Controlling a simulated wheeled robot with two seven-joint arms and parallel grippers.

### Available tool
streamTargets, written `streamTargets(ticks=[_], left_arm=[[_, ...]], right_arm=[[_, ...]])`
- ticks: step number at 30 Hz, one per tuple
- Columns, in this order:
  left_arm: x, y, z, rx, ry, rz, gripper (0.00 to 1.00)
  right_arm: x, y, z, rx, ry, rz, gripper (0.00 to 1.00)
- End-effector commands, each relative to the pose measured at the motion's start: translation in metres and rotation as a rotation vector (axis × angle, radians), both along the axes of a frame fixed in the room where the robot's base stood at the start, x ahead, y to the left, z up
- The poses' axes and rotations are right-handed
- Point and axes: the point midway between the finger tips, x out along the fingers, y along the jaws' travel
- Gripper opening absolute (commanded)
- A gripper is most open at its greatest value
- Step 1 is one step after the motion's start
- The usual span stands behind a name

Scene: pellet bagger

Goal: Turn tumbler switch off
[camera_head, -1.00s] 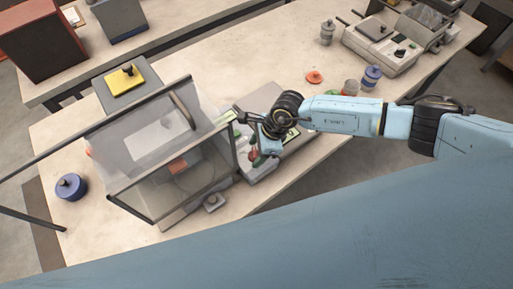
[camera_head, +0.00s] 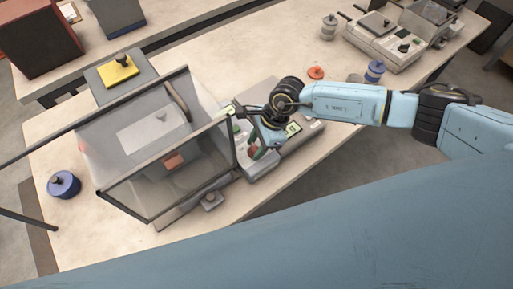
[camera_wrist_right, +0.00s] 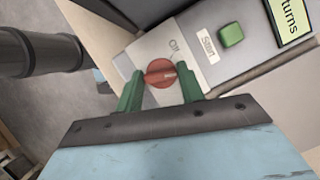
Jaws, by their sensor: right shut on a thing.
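The red rotary knob (camera_wrist_right: 160,74) sits on a grey control panel (camera_wrist_right: 190,38), with a label beside it that seems to read "Off". My right gripper (camera_wrist_right: 161,86) has its green fingers on either side of the knob and is shut on it. In the head view my right gripper (camera_head: 258,148) reaches the panel at the right side of the clear-hooded machine (camera_head: 150,135). The knob is hidden there by the gripper. My left gripper is in neither current view.
A green button (camera_wrist_right: 230,34) labelled "Start" and a green display (camera_wrist_right: 292,18) are close to the knob. The machine's hood frame stands just left of my right gripper. A blue jar (camera_head: 64,184) stands at the table's left.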

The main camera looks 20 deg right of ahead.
Motion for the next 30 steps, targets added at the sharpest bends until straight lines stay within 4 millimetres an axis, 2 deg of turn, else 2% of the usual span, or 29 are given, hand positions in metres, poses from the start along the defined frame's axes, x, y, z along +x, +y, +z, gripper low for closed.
streamTargets(ticks=[1, 18, 24, 30], left_arm=[[0.0, 0.0, -0.015, 0.0, -0.001, 0.0, 0.0], [0.001, 0.0, -0.115, 0.0, -0.001, 0.001, 0.0], [0.001, 0.0, -0.141, 0.0, -0.001, 0.001, 0.0], [0.0, 0.0, -0.156, 0.0, -0.001, 0.001, 0.0]], right_arm=[[0.002, 0.0, -0.005, 0.001, -0.005, 0.042, 0.15], [0.005, 0.002, -0.005, 0.002, -0.007, 0.569, 0.15], [0.005, 0.002, -0.004, 0.001, -0.005, 0.708, 0.15], [0.005, 0.002, -0.002, 0.001, -0.004, 0.801, 0.15]])
